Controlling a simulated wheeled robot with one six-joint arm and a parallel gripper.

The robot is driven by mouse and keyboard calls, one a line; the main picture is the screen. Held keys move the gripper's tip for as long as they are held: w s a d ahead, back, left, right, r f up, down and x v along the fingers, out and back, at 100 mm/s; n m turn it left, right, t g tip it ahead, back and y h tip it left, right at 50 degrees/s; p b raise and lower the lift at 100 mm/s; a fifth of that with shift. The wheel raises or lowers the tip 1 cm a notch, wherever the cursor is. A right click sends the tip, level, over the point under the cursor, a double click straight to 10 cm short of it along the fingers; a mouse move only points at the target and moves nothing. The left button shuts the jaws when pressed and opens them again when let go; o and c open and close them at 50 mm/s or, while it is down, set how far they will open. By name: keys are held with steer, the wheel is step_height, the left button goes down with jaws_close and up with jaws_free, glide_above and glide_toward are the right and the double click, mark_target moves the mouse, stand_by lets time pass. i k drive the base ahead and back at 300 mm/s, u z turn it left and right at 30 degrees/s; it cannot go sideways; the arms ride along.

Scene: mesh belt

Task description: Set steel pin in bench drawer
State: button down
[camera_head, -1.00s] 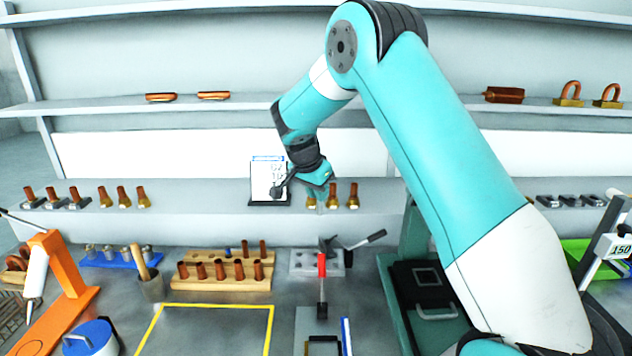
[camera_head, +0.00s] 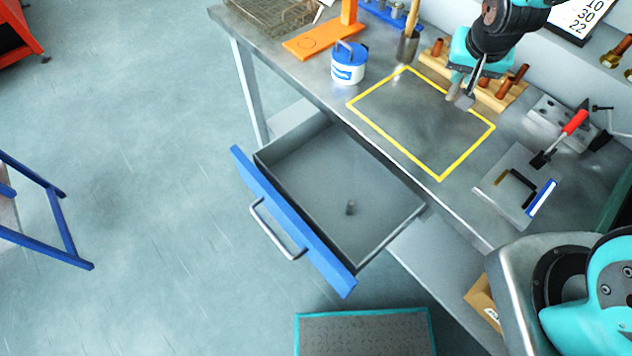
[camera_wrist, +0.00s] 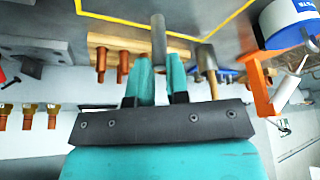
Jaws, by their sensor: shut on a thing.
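My gripper (camera_head: 462,88) is above the bench, by the yellow outlined area, and points down. In the wrist view its teal fingers (camera_wrist: 160,78) are shut on a grey steel pin (camera_wrist: 158,35), which sticks out past the fingertips. The pin's end also shows in the head view (camera_head: 465,101). The bench drawer (camera_head: 308,172) is pulled out at the bench's front, with a blue front panel and a metal handle. My gripper is apart from the drawer.
A blue-lidded white tub (camera_head: 348,65) stands near the bench edge. A wooden block with copper pins (camera_head: 508,88) is beside my gripper. A red-handled clamp (camera_head: 572,124) is to the right. The yellow outlined area (camera_head: 405,115) is bare.

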mark_target(327, 174)
steer(key=u, duration=1.3)
steer(key=k, duration=0.55)
steer(key=z, duration=0.1)
